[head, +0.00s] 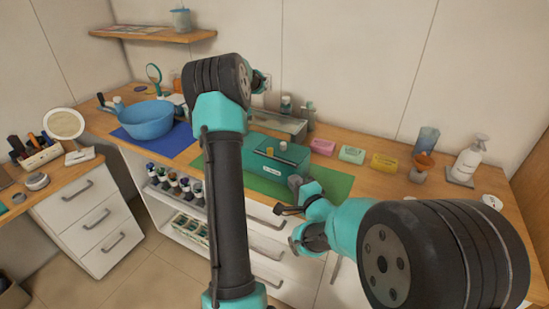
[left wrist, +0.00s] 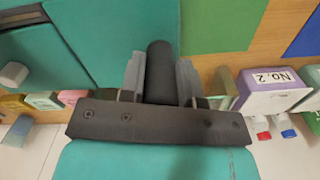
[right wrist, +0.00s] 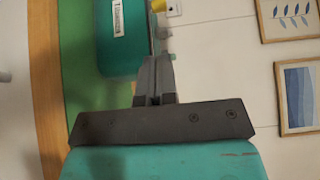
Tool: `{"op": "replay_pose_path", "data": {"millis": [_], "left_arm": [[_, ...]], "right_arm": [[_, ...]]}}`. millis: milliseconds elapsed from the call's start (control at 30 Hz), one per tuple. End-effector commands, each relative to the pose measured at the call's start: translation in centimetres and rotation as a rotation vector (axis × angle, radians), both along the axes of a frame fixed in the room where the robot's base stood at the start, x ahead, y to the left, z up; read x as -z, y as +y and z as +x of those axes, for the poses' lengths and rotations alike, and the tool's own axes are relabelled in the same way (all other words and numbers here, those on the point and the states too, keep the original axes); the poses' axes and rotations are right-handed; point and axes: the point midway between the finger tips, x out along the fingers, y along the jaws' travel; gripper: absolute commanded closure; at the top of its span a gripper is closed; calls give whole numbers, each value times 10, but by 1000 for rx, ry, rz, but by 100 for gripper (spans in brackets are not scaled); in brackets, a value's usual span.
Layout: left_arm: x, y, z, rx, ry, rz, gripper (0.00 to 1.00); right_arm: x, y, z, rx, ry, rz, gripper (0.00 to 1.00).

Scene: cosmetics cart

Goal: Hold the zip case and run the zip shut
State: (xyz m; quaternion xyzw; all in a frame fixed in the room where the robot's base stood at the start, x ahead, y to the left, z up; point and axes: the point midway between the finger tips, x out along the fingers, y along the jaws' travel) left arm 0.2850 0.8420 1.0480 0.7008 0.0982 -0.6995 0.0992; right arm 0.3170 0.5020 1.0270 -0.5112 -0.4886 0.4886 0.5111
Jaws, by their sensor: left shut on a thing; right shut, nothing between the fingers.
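The teal zip case (head: 285,155) with a white label sits on a green mat (head: 330,184). In the left wrist view the case (left wrist: 120,40) fills the upper left. My left gripper (left wrist: 160,75) is shut on a black cylindrical part (left wrist: 160,62) by the case. In the head view my left arm hides this grip. My right gripper (head: 297,184) is shut and empty near the case's front right corner. In the right wrist view its fingers (right wrist: 154,75) point at the case's edge (right wrist: 153,40). I cannot tell whether they touch. The zip's state is unclear.
A blue bowl (head: 147,120) stands on a blue mat (head: 160,142) at left. Pink, green and yellow boxes (head: 384,163) line the counter's right, with a spray bottle (head: 469,160) beyond. Drawers (head: 90,218) are below.

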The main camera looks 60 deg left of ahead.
Motion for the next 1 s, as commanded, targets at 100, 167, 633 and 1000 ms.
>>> {"op": "replay_pose_path", "data": {"millis": [100, 167, 633, 1000], "left_arm": [[0, 0, 0, 0, -1, 0, 100], [0, 0, 0, 0, -1, 0, 100], [-1, 0, 0, 0, -1, 0, 100], [-1, 0, 0, 0, -1, 0, 100]], "right_arm": [[1, 11, 0, -1, -1, 0, 100], [1, 18, 0, -1, -1, 0, 100], [1, 86, 3, -1, 0, 0, 100], [1, 129, 5, -1, -1, -1, 100]]}}
